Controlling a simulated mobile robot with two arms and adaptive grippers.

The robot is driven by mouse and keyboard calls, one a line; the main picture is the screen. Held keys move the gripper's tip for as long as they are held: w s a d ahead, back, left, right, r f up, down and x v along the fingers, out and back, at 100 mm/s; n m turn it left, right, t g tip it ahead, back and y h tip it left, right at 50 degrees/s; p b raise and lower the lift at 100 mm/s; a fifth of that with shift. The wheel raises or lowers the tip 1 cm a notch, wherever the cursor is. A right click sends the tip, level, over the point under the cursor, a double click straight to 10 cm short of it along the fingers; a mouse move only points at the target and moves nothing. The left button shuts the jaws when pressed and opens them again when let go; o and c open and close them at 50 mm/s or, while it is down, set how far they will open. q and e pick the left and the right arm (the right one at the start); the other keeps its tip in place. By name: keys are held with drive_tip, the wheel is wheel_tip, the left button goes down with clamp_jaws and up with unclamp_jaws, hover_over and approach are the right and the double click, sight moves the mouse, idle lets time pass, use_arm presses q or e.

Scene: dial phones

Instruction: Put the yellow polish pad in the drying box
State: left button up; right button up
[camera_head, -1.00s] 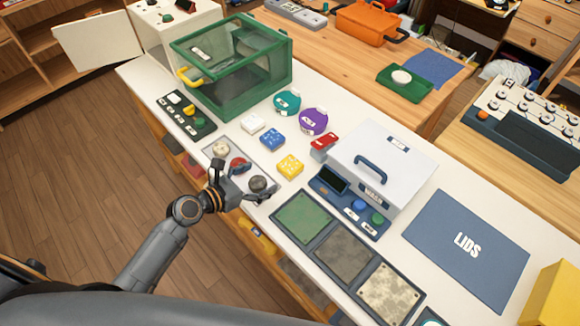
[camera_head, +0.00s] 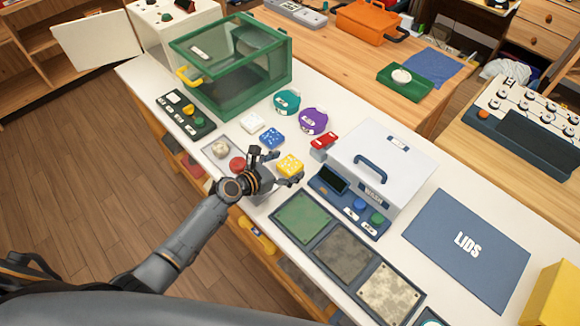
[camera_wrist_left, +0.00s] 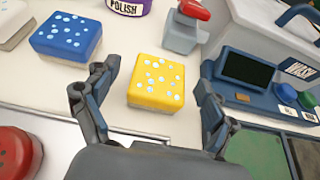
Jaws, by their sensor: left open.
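The yellow polish pad (camera_head: 291,163), a square block with pale dots, lies on the white bench; it also shows in the left wrist view (camera_wrist_left: 157,80). My left gripper (camera_head: 276,168) is open and empty at the pad's near side. In the left wrist view its fingers (camera_wrist_left: 150,105) are spread to either side of the pad's near end, and I see no contact. A green-framed clear box (camera_head: 240,75) with a yellow handle stands at the back left; I take it for the drying box, but its label is unreadable. My right gripper is not in view.
Blue (camera_head: 272,138) and white (camera_head: 253,122) pads lie beyond the yellow one. A white box marked WASH (camera_head: 385,150) with a button panel (camera_head: 350,205) stands to the right, and a red-topped item (camera_head: 322,142) is close by. Teal (camera_head: 287,102) and purple (camera_head: 313,121) containers stand behind.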

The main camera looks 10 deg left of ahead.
use_arm(q)
drive_tip(key=shift+c, duration=0.2)
drive_tip(key=shift+r, duration=0.1)
drive_tip(key=c, duration=1.3)
